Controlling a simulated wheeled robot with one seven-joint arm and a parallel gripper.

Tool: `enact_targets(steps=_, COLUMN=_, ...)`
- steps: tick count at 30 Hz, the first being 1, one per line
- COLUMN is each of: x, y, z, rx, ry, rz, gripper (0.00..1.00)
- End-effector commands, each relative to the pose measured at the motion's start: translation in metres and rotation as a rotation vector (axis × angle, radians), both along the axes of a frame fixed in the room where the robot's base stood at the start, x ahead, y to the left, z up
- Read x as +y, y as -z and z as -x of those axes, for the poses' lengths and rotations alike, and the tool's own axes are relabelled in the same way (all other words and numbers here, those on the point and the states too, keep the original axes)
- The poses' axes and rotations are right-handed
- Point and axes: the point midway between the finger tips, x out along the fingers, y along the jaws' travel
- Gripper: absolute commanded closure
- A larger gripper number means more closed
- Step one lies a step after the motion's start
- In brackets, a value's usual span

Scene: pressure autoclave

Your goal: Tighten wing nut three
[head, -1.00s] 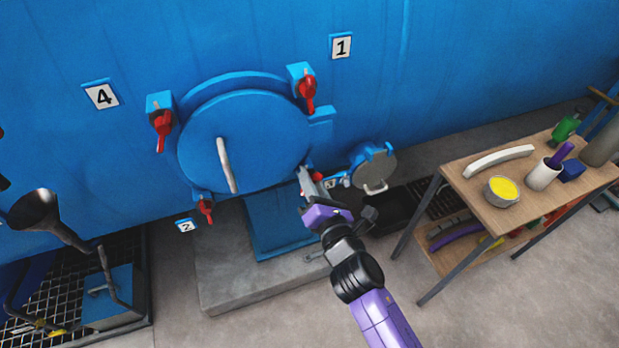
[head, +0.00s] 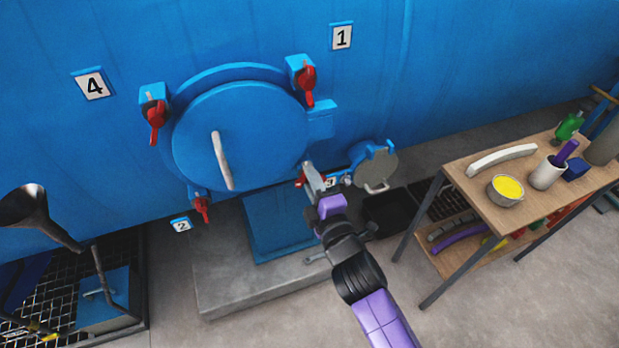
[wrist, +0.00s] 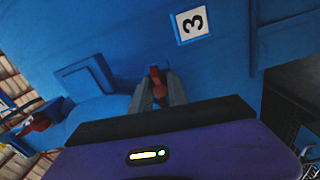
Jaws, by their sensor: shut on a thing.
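The red wing nut three (wrist: 157,83) shows in the wrist view between the two grey fingers of my gripper (wrist: 157,92), below the white plate marked 3 (wrist: 192,24). My gripper is shut on it. In the head view my gripper (head: 312,176) is at the lower right edge of the round blue door (head: 240,140), and a bit of the red nut (head: 299,181) shows beside the fingers. The rest of the nut is hidden there. The plate for three is mostly covered by the gripper in the head view.
Other red wing nuts sit at the door's upper right (head: 307,80), upper left (head: 156,118) and lower left (head: 202,208). A small round hatch (head: 376,170) is just right of my gripper. A wooden table (head: 480,190) with containers stands at the right.

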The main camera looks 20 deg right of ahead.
Motion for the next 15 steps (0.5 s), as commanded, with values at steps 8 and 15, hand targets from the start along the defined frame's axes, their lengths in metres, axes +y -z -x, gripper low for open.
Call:
enact_targets(steps=8, x=-0.0004, y=0.0045, z=0.0004, rx=-0.008, ry=0.002, rz=-0.261, gripper=1.00)
enact_targets(steps=15, x=-0.0001, y=0.0055, z=0.0005, rx=-0.014, ry=0.002, rz=-0.489, gripper=1.00)
